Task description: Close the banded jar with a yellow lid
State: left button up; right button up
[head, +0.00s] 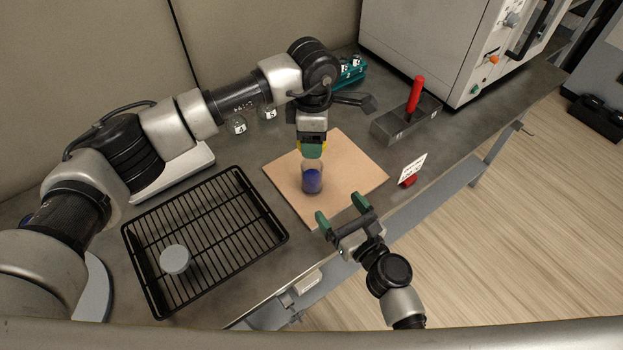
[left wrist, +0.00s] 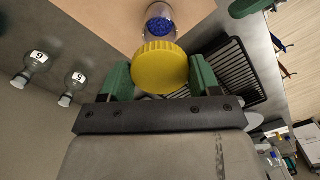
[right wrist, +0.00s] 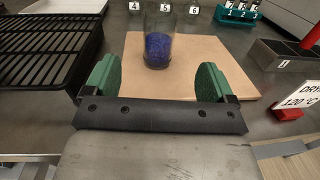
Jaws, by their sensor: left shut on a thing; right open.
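A clear glass jar (head: 312,180) with blue granules stands upright on the tan board (head: 352,178). It also shows in the left wrist view (left wrist: 159,22) and the right wrist view (right wrist: 158,40). No band can be made out on it. My left gripper (head: 312,150) is shut on a yellow ribbed lid (left wrist: 160,68) and holds it above the jar. Whether the lid touches the rim cannot be told. My right gripper (head: 340,212) is open and empty at the board's near edge, its fingers (right wrist: 160,82) facing the jar.
A black wire rack (head: 215,220) with a pale grey disc (head: 174,259) lies left of the board. Numbered flasks (head: 238,125), a teal tube rack (head: 352,70), a grey block (head: 405,122) with a red-handled tool and a sign (head: 412,168) stand around. A white oven (head: 430,45) is behind.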

jog(key=x, duration=1.2)
jog(key=shift+a, duration=0.1)
jog(key=shift+c, duration=0.3)
jog(key=c, duration=1.3)
pick_arm(q)
send_over(312, 161)
jog(key=s, duration=0.2)
jog(key=shift+s+d+f, duration=0.1)
jog(key=shift+s+f, duration=0.05)
jog(key=shift+f, duration=2.35)
jog(key=shift+f, duration=0.9)
jog(key=shift+s+f, duration=0.1)
jog(key=shift+f, duration=0.2)
pick_arm(e)
jog(key=shift+s, duration=0.1)
